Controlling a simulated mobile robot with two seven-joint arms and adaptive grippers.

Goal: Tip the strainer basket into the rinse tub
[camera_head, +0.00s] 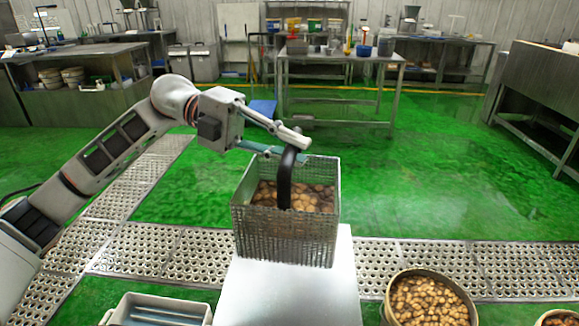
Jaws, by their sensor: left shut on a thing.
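The strainer basket (287,240) is a square metal mesh basket with a black handle (286,180). It is upright at the middle of the head view and holds several brown, potato-like lumps. My left gripper (290,147) is shut on the upper part of the handle. The basket is on or just above a pale metal stand (290,295); I cannot tell which. A grey rectangular tub (205,318) at the lower left, cut off by the frame edge, may be the rinse tub. My right gripper is not in view.
A round container (390,308) full of lumps stands at the lower right, with another (545,318) cut off at the corner. Perforated floor grating (170,248) runs across the green floor. Metal benches (340,62) stand farther back. The floor behind the basket is clear.

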